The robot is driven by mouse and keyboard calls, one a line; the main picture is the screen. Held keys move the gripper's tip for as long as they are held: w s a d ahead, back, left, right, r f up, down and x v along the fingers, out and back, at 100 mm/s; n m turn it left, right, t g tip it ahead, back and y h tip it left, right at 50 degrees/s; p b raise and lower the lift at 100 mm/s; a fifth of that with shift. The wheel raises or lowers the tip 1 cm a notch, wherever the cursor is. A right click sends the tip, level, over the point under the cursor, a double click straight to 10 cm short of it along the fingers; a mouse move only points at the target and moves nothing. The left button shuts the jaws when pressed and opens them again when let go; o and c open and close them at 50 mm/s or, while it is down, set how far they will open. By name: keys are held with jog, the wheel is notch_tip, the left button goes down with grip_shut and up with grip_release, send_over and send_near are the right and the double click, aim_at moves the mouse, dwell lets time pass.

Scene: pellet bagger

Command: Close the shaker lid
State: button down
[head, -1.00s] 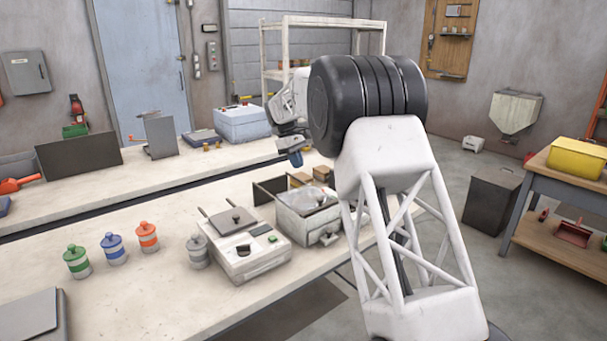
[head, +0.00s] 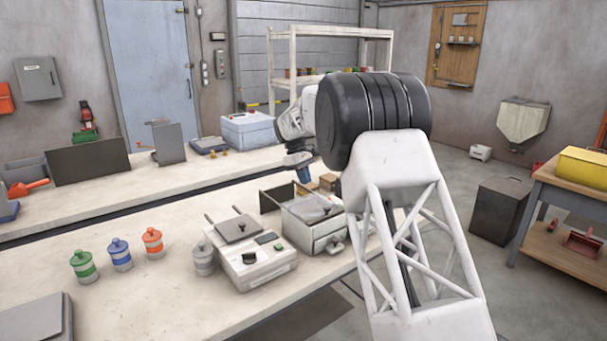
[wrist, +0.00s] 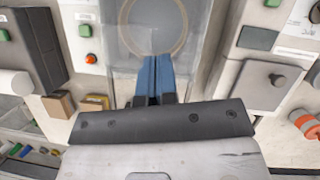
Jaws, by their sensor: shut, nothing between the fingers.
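The shaker (head: 318,232) is a pale box with a drawer-like front on the near bench, at the centre of the head view. A clear, greyish lid (head: 316,207) lies across its top and looks about flat; I cannot tell whether it is fully seated. In the wrist view the lid (wrist: 190,50) shows a round ring (wrist: 153,52) through it. My gripper (head: 304,178) is over the far side of the shaker, pointing down. Its blue fingers (wrist: 158,82) are together and empty, with their tips over the lid's edge beside the ring. Contact is unclear.
A unit with a dark handled plate (head: 240,228) and a green button stands close left of the shaker. Coloured canisters (head: 120,255) stand farther left. Dark upright panels (head: 277,195) and small brown boxes (head: 328,181) are behind.

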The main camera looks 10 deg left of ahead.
aim_at(326, 207)
jog(key=x, duration=0.6)
jog(key=shift+s+d+f, duration=0.1)
jog(key=shift+f, duration=0.2)
jog(key=shift+s+d, duration=0.25)
jog(key=shift+d, duration=0.2)
jog(key=shift+s+d, duration=0.25)
jog(key=shift+d, duration=0.25)
jog(key=shift+s+d, duration=0.45)
jog(key=shift+d, duration=0.35)
jog(key=shift+d, duration=0.1)
jog(key=shift+s+d, duration=0.6)
jog(key=shift+s+d+f, duration=0.1)
jog(key=shift+s+d, duration=0.2)
